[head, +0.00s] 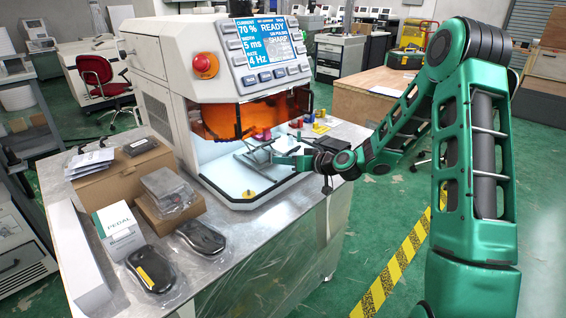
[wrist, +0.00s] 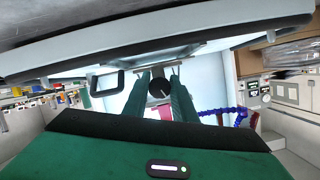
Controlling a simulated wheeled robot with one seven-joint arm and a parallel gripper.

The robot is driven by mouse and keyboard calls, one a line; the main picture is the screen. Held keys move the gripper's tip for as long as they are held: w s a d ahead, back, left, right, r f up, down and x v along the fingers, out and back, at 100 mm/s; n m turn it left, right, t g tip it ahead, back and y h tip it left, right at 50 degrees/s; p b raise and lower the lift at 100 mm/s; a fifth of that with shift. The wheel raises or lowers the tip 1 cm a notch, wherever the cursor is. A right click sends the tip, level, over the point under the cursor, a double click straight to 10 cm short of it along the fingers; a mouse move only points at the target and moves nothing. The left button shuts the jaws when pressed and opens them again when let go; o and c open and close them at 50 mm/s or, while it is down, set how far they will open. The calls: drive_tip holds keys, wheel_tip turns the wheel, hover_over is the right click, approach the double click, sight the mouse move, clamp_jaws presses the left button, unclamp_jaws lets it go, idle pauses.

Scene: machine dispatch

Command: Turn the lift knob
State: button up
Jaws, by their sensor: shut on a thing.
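The machine (head: 215,60) stands on the metal bench with its orange window (head: 240,117) raised over a bright work chamber. My gripper (head: 278,158) reaches into the chamber from the right, beside a grey metal lift frame (head: 250,160). In the wrist view the two green fingers of my gripper (wrist: 160,92) are on either side of a round black knob (wrist: 159,87), which I take for the lift knob. They are shut on it. In the head view the knob is too small or hidden to make out. The knob's angle cannot be told.
Small red, blue and yellow parts stand at the chamber's right side. The chamber rim and raised window lie close around my arm.

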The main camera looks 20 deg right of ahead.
drive_tip(key=shift+d+f, duration=0.1)
drive_tip(key=o, duration=1)
drive_tip(key=shift+o, duration=0.2)
drive_tip(key=v, duration=1)
drive_tip(key=shift+s, duration=0.25)
drive_tip(key=shift+d, duration=0.1)
